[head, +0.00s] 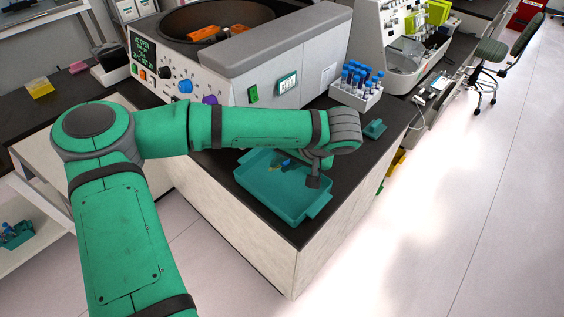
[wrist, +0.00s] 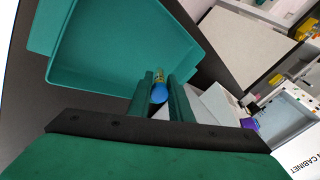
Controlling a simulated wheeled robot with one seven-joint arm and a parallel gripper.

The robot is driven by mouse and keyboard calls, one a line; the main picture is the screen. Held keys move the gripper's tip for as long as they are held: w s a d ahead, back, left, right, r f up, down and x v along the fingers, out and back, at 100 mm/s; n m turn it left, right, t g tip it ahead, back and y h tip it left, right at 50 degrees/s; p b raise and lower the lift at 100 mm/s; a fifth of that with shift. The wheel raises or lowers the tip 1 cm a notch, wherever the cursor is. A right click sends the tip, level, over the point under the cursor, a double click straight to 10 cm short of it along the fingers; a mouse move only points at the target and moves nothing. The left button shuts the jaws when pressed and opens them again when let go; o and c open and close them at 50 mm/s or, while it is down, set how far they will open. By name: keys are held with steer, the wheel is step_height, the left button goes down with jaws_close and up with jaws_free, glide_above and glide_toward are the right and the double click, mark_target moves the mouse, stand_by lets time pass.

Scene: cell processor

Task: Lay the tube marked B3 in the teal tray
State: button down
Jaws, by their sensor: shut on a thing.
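The teal tray (head: 312,203) sits on the dark bench top near its front corner. In the wrist view the tray (wrist: 130,45) fills the upper left, and its visible floor is empty. My gripper (wrist: 161,82) is shut on a blue-capped tube (wrist: 159,93). The cap lies between the fingers, and a yellowish part shows just beyond it. In the head view my gripper (head: 289,164) is over the back part of the tray, partly hidden by my arm. I cannot tell whether the tube touches the tray, and its marking is not readable.
A white rack (head: 357,95) of several blue-capped tubes stands on the bench behind the tray. A large grey machine (head: 285,55) with knobs and an open bowl stands close behind my arm.

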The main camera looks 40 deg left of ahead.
steer(key=c, duration=1.5)
jaws_free()
steer(key=shift+w, duration=0.15)
steer(key=shift+c, duration=0.2)
steer(key=v, duration=1.1)
steer(key=shift+w+f, duration=0.1)
